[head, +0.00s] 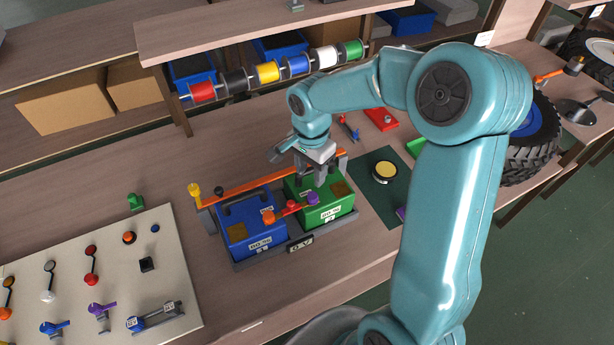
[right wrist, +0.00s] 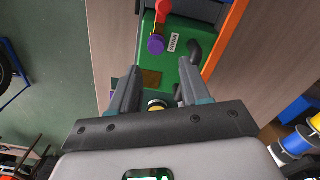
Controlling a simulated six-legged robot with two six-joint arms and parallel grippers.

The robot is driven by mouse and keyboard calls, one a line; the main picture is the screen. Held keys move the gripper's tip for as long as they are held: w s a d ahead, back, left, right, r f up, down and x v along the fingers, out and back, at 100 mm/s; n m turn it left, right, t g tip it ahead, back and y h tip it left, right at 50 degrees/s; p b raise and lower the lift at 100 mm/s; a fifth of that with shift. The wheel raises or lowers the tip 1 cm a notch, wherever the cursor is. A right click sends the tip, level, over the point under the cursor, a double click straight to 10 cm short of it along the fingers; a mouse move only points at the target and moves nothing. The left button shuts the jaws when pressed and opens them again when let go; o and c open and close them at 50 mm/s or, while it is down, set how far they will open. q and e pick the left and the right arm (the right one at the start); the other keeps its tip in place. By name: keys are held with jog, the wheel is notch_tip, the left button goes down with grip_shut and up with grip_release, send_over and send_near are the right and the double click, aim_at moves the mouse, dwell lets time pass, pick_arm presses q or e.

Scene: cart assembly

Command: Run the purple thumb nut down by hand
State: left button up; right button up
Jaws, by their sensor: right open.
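The purple thumb nut (head: 313,198) sits on top of the green battery (head: 329,208), at the end of a red link (head: 291,208). My right gripper (head: 318,180) is over the green battery, just behind the nut. In the right wrist view its two fingers (right wrist: 156,72) are spread apart with nothing between them, and the nut is beyond their tips. How far the nut is threaded down cannot be told. My left gripper is not in view.
A blue battery (head: 253,238) with an orange knob (head: 268,216) stands beside the green one. An orange bar (head: 245,188) runs behind both. A switch panel (head: 165,258) lies left. A dark green mat (head: 384,199) with a yellow disc (head: 385,170) lies right. Coloured spools (head: 267,72) hang behind.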

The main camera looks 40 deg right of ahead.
aim_at(313, 196)
jog(key=f, duration=0.1)
jog(key=f+b, duration=0.1)
jog(key=s, duration=0.1)
jog(key=shift+s+d+f+b, duration=0.1)
jog(key=shift+d+f+b, duration=0.2)
jog(key=shift+f, duration=0.1)
jog(key=f+b, duration=0.2)
jog(key=f, duration=0.3)
jog(key=shift+w+a+f+b, duration=0.1)
jog(key=shift+w+a+b, duration=0.15)
jog(key=shift+b, duration=0.15)
jog(key=shift+s+d+f, duration=0.15)
jog(key=shift+s+f, duration=0.05)
jog(key=shift+f, duration=0.1)
jog(key=shift+c, duration=0.4)
jog(key=shift+r, duration=0.2)
jog(key=c, duration=0.5)
jog(key=shift+w, duration=0.2)
grip_shut()
jog(key=m, duration=1.1)
jog(key=shift+s, duration=0.1)
jog(key=m, duration=0.6)
jog(key=o, duration=0.5)
grip_release()
jog(key=shift+o, duration=0.2)
